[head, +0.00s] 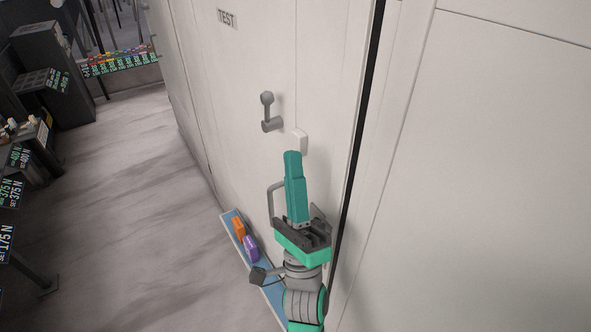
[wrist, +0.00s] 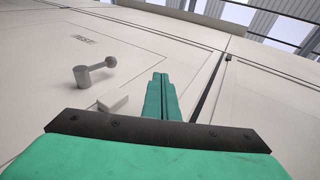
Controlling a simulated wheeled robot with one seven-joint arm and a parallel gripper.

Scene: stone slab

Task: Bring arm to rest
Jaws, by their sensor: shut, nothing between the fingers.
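My gripper (head: 292,156) has teal fingers pressed together, with nothing between them. It is raised in front of a pale wall panel (head: 335,70) in the head view. In the wrist view my gripper (wrist: 158,78) points up along the same panel, its two fingers side by side. I cannot tell whether the fingertips touch the panel.
A grey knobbed lever (head: 268,112) and a small white block (head: 300,139) are on the panel near my fingertips. The floor (head: 140,200) at left is open.

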